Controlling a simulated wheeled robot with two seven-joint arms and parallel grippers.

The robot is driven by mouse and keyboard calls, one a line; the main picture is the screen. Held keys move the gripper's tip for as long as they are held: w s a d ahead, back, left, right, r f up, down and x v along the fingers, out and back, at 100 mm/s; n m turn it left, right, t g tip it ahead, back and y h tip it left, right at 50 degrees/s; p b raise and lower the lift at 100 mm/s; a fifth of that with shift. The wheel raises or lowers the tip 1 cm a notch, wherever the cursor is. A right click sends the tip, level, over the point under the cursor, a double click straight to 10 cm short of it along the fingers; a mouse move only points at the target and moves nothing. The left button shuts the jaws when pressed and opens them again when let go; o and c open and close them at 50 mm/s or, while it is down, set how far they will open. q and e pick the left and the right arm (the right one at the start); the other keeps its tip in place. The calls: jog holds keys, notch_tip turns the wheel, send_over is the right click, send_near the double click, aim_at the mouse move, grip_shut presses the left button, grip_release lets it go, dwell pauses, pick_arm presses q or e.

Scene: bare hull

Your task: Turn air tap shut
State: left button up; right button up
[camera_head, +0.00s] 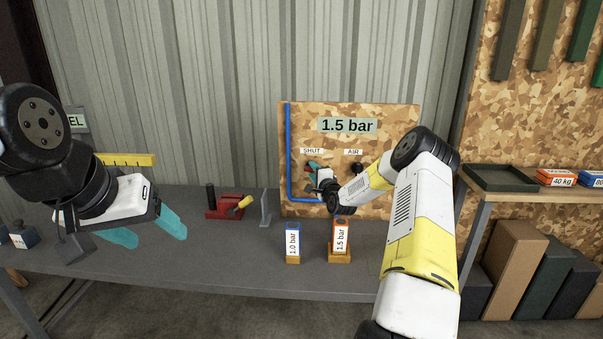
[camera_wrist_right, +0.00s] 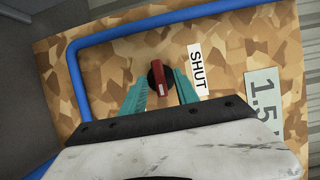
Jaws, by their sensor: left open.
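The tap, a red bar handle on a round black base (camera_wrist_right: 160,78), sits on the camo-patterned board (camera_wrist_right: 110,60) beside the SHUT label (camera_wrist_right: 198,68). In the right wrist view its bar lies about parallel to the label's lettering. My right gripper (camera_wrist_right: 162,88) is open, with one teal finger on each side of the handle; I cannot tell whether either touches it. In the head view this gripper (camera_head: 314,171) covers most of the tap, below the SHUT label (camera_head: 312,151). A black knob (camera_head: 357,167) is below the AIR label (camera_head: 353,152). My left gripper (camera_head: 148,233) is open and empty.
A blue pipe (camera_head: 289,150) runs along the board's left edge. A 1.5 bar sign (camera_head: 347,125) is above. Blue 1.0 bar (camera_head: 292,240) and orange 1.5 bar (camera_head: 340,238) blocks stand on the grey bench (camera_head: 200,255). A red vise-like tool (camera_head: 225,208) stands left of the board.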

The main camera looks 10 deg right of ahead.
jog(key=shift+w, duration=0.1)
grip_shut()
jog(key=shift+n, duration=0.3)
jog(key=n+g, duration=0.1)
jog(key=n, duration=0.1)
jog(key=n+g+h, duration=0.1)
jog(key=n, duration=0.1)
jog(key=n+g, duration=0.1)
jog(key=n, duration=0.1)
jog(key=shift+a+r+n+h, duration=0.3)
jog(key=shift+r, duration=0.05)
jog(key=n, duration=0.1)
jog(key=n+g+h, duration=0.1)
jog(key=n, duration=0.1)
jog(key=n+h, duration=0.1)
jog(key=shift+w+a+r+g, duration=0.1)
jog(key=shift+a+g, duration=0.15)
jog(key=shift+g, duration=0.05)
jog(key=shift+n+g+h, duration=0.3)
jog(key=shift+n+h, duration=0.6)
jog(key=shift+n, duration=0.2)
